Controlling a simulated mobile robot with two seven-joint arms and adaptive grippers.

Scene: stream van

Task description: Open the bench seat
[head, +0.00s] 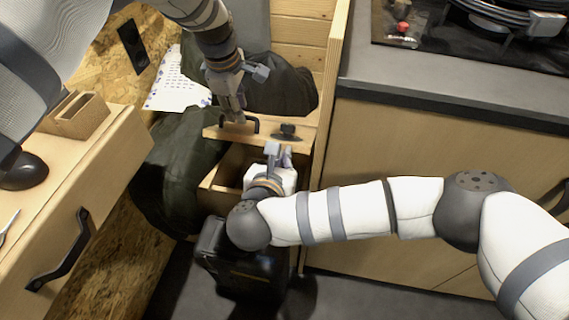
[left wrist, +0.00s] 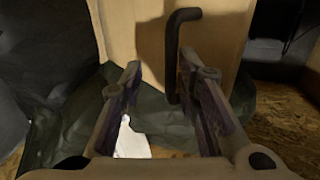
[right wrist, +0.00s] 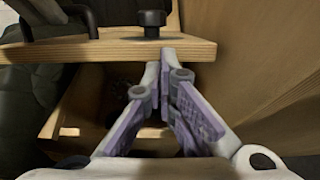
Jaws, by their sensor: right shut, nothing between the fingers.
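The bench seat is a light wooden box (head: 207,187) with a wooden lid (head: 212,133). A gap shows the box's dark interior below the lid's front edge. The lid carries a black bar handle (head: 254,124) and a black knob (head: 288,131). My left gripper (head: 236,117) is at the handle; in the left wrist view its fingers are open, with the handle (left wrist: 172,60) showing between them, near the right finger. My right gripper (head: 275,155) is shut and empty at the lid's front edge; the right wrist view shows its fingertips (right wrist: 166,65) there. Contact is unclear.
A wooden cabinet with a grey worktop (head: 400,95) stands close on the right. A drawer unit with a black handle (head: 62,250) is on the left. Dark green fabric (head: 165,180) lies beside the box. A black object (head: 245,270) stands on the floor in front.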

